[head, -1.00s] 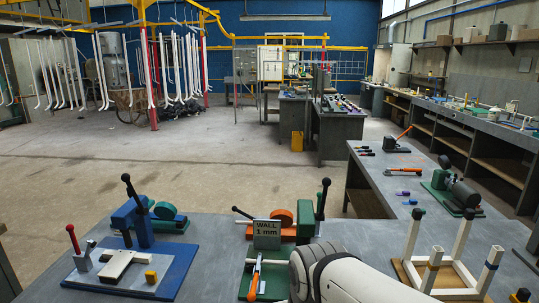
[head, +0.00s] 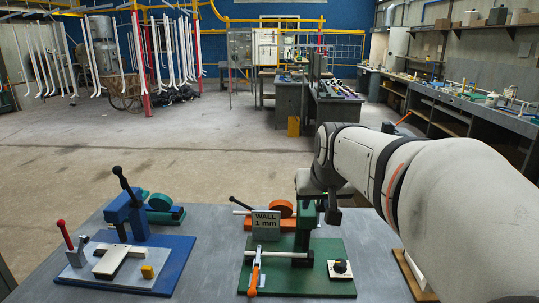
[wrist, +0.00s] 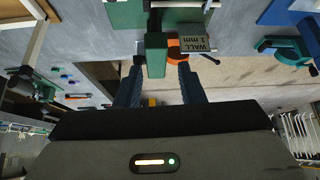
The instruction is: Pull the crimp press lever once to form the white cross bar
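A blue press (head: 130,215) with a black-knobbed lever stands on a blue plate at left. An orange tool (head: 281,209) sits behind the sign. A black knob (head: 340,266) is at the plate's right. My arm covers the bench's right side.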

